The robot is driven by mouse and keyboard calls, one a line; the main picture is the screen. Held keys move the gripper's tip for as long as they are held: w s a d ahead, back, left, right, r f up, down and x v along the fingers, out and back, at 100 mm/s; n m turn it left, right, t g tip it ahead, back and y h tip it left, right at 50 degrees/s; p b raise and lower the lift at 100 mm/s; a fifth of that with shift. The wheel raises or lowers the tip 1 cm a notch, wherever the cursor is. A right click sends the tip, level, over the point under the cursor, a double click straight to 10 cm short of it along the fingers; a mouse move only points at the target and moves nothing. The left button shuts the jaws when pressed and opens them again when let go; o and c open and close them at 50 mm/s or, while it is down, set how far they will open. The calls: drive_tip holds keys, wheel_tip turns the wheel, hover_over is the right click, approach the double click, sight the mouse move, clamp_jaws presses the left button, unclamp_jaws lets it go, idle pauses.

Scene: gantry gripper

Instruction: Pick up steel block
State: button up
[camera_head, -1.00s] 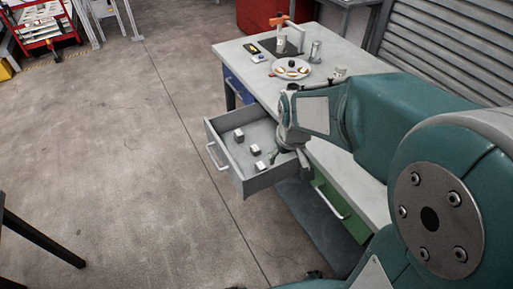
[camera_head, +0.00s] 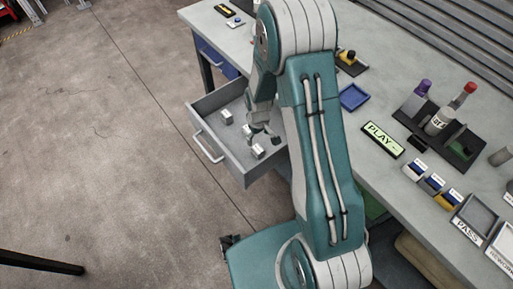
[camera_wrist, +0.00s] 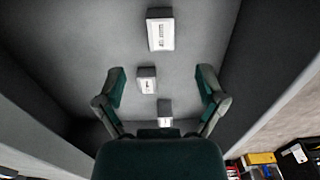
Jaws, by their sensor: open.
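Three small grey metallic blocks with pale labels lie in the open drawer (camera_head: 238,172). In the head view, one block (camera_head: 227,117) is toward the left and another (camera_head: 258,151) toward the front right; a third is partly hidden near my gripper (camera_head: 264,132). In the wrist view, a larger-looking block (camera_wrist: 160,34) is at the top, a smaller block (camera_wrist: 147,80) lies between my fingers, and another (camera_wrist: 165,110) is near the palm. The labels are too small to read, so I cannot tell which is the steel block. My gripper (camera_wrist: 161,76) is open and empty above the drawer floor.
The drawer walls (camera_wrist: 268,65) stand on both sides of my gripper. Open floor (camera_head: 110,150) lies left of the drawer.

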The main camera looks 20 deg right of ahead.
sight(258, 148)
wheel_tip(258, 148, down, 9)
drive_tip(key=shift+r, duration=0.2)
clamp_jaws()
idle(0.3)
